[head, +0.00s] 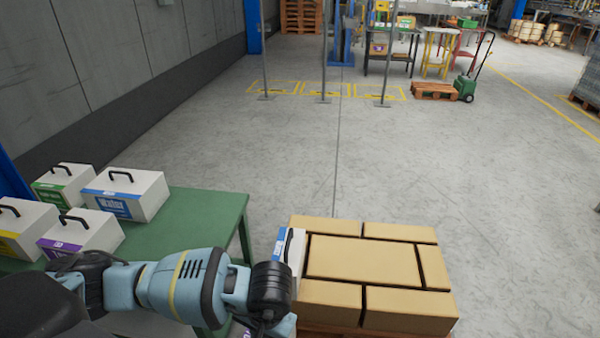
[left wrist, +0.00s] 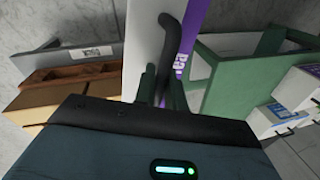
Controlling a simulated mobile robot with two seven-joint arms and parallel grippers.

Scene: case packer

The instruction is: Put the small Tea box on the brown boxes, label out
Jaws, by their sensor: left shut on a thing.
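My left gripper (left wrist: 163,92) is shut on the dark handle of a white box (left wrist: 143,40) with a purple label strip. Only part of the label's lettering shows, so I cannot read the name. In the head view my left arm hides most of this box beside the left edge of the brown boxes (head: 363,257). The brown boxes lie flat on a wooden pallet. Another white box (head: 296,246), narrow, with a dark handle and a blue-edged label, stands at their left edge. My right gripper is not in view.
A green table (head: 190,215) at the left holds several white handled boxes with green, blue (head: 125,192), yellow and purple (head: 80,235) labels. A gap of floor separates table and pallet. The floor beyond is clear up to thin posts (head: 323,60).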

